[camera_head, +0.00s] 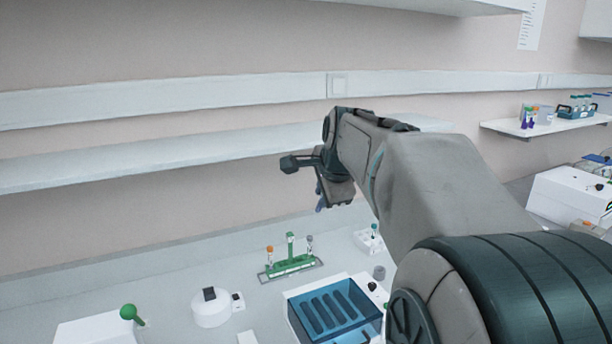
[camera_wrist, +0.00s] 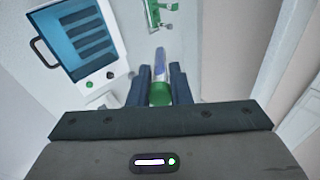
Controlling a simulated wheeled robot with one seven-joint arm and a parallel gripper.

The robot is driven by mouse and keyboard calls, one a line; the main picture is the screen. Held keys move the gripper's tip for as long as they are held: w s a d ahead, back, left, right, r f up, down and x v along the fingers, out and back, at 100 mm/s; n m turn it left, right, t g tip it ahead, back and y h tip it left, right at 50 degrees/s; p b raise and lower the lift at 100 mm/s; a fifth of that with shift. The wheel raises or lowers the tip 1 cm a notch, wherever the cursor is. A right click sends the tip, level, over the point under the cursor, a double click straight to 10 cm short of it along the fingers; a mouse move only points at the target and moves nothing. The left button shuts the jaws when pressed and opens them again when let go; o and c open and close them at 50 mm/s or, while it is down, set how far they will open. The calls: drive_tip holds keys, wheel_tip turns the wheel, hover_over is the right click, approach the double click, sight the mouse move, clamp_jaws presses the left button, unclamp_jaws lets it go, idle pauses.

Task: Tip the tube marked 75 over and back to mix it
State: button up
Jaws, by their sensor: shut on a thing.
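My gripper (camera_head: 321,192) is raised above the bench, below the wall shelf. In the wrist view, my gripper (camera_wrist: 161,74) has its two dark blue fingers shut on a tube. This tube (camera_wrist: 160,60) has a green cap (camera_wrist: 160,96) nearest the camera, with a clear and blue body stretching away between the fingers. No number can be read on it. In the head view my gripper and arm mostly hide it. A green rack (camera_head: 290,265) stands on the bench below; it also shows at the top of the wrist view (camera_wrist: 154,14).
The rack holds an orange-capped tube (camera_head: 270,254) and a grey-capped tube (camera_head: 310,243). A blue-lidded machine (camera_head: 331,306) stands front right of it, a round white device (camera_head: 210,308) front left. A long shelf (camera_head: 170,152) runs along the wall behind my gripper.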

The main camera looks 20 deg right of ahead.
drive_tip(key=shift+w+r+g+y+p, duration=0.15)
drive_tip(key=shift+g+p, duration=0.55)
drive_tip(key=shift+p, duration=1)
drive_tip(key=shift+s+r+g+y+p, duration=0.15)
drive_tip(key=shift+g+p, duration=0.55)
drive_tip(key=shift+p, duration=0.95)
drive_tip(key=shift+w+f+g+b, duration=0.2)
drive_tip(key=shift+f+g+b, duration=0.1)
drive_tip(key=shift+b, duration=0.15)
drive_tip(key=g, duration=0.3)
drive_tip(key=shift+w+r+g+y, duration=0.1)
drive_tip(key=shift+g+y, duration=0.3)
